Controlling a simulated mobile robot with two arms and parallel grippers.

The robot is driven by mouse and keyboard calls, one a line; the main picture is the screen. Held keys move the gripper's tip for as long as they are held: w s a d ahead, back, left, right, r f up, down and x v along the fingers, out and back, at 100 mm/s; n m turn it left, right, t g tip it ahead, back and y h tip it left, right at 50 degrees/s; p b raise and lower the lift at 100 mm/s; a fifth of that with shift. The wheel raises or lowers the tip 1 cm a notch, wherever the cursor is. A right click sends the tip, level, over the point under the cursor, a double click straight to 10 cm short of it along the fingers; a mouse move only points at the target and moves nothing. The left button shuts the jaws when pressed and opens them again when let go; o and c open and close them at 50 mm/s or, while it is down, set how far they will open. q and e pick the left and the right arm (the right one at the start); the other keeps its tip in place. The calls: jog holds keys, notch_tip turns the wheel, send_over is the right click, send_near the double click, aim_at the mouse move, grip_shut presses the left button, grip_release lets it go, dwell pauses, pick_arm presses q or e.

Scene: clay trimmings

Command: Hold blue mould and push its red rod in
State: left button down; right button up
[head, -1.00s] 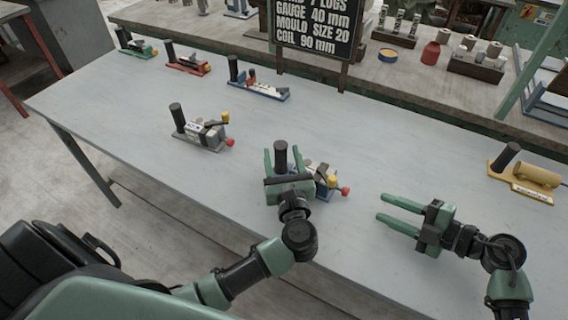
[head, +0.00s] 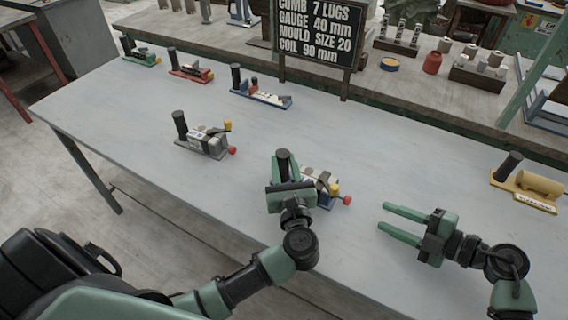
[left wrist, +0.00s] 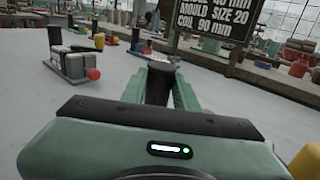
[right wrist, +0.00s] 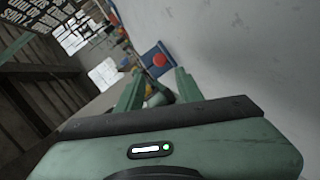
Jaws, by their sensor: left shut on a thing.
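The blue mould (head: 326,206) stands on the table, with a black upright handle (head: 283,161), a yellow knob (head: 334,188) and a red rod end (head: 347,200) sticking out at its right. My left gripper (head: 284,168) is shut on the black handle and hides the left part of the mould. The handle (left wrist: 158,85) also shows between the fingers in the left wrist view. My right gripper (head: 386,218) is open and empty, right of the red rod end and apart from it. In the right wrist view the blue end face (right wrist: 152,52) and red rod end (right wrist: 160,60) lie beyond the fingertips.
A grey mould (head: 203,143) with a red rod end stands left of the blue mould. Another blue-based tool (head: 262,98), a red one (head: 190,75) and a green one (head: 142,58) line the far side. A yellow tool (head: 528,190) stands right. The table (head: 420,160) between is clear.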

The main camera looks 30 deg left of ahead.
dwell(0.8)
grip_shut()
jog(key=n, duration=0.2)
jog(key=r+n, duration=0.1)
jog(key=n, duration=0.1)
jog(key=shift+w+r+g, duration=0.2)
jog(key=shift+g, duration=0.1)
jog(key=n, duration=0.2)
jog(key=shift+w+r+n+g+h, duration=0.1)
jog(key=shift+r+n+g+h, duration=0.2)
jog(key=shift+r+h, duration=0.1)
jog(key=n, duration=0.2)
jog(key=r+n, duration=0.1)
jog(key=n, duration=0.1)
jog(key=n+g+h, duration=0.1)
jog(key=n, duration=0.1)
jog(key=shift+w+d+r, duration=0.15)
jog(key=shift+w+d, duration=0.1)
jog(key=d+n+h, duration=0.1)
jog(key=n, duration=0.3)
jog(key=d+r+n+h, duration=0.1)
jog(key=n, duration=0.3)
jog(key=w+d+r+n+g+h, duration=0.1)
jog(key=n, duration=0.3)
jog(key=shift+w+d+r+n, duration=0.1)
jog(key=shift+d+r+n, duration=0.1)
jog(key=shift+d+n, duration=0.1)
